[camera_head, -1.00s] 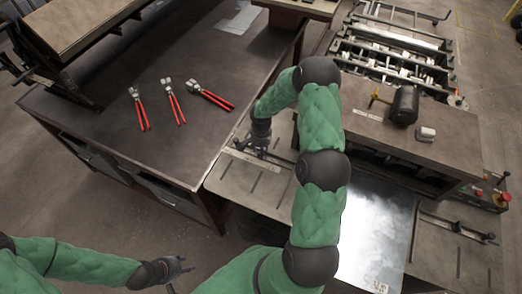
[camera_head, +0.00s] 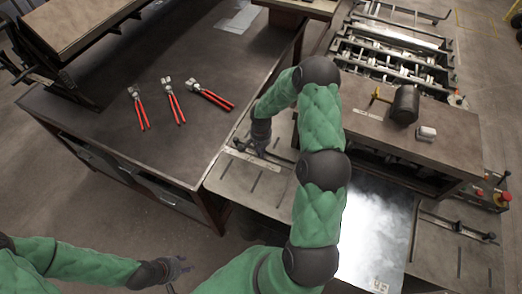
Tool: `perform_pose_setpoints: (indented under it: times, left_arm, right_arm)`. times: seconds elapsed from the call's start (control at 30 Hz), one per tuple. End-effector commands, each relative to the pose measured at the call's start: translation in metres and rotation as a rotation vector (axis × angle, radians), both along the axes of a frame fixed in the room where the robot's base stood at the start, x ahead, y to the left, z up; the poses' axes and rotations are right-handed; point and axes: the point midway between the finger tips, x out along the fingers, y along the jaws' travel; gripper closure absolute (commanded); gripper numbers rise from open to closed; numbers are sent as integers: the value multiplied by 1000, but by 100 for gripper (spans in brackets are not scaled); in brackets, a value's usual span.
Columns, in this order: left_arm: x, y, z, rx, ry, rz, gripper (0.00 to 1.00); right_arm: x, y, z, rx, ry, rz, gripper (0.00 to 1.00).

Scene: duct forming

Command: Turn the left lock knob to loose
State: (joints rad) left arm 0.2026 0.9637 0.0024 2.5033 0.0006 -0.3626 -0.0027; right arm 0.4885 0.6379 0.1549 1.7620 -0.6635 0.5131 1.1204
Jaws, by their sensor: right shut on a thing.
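My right gripper (camera_head: 260,148) reaches down past the front of the table to the slotted left side plate (camera_head: 232,178). It is shut on the left lock knob at the fence bar (camera_head: 277,164) there; the fingers hide most of the knob, so its turn position cannot be told. My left gripper (camera_head: 182,270) hangs at the lower left over the floor, empty, with its fingers apart and away from everything.
Several red-handled tools (camera_head: 173,102) lie on the dark table (camera_head: 90,130). A shiny metal sheet (camera_head: 375,225) lies right of my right arm. A matching right fence bar (camera_head: 440,221) sits beyond it. A dark mallet (camera_head: 404,105) and a small light block (camera_head: 426,133) rest on the machine.

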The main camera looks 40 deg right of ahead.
Motion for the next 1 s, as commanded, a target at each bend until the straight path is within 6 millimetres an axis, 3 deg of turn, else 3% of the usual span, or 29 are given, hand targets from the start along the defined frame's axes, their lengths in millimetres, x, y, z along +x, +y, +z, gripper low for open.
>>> perform_pose_setpoints:
  times: [0.5,1.0]
  left_arm:
    - [0,0,-24,0,0,0,60]
    - [0,0,-33,0,0,0,60]
  right_arm:
    - [0,-3,-2,-1,-2,413,100]
    - [0,-7,-1,0,-1,888,100]
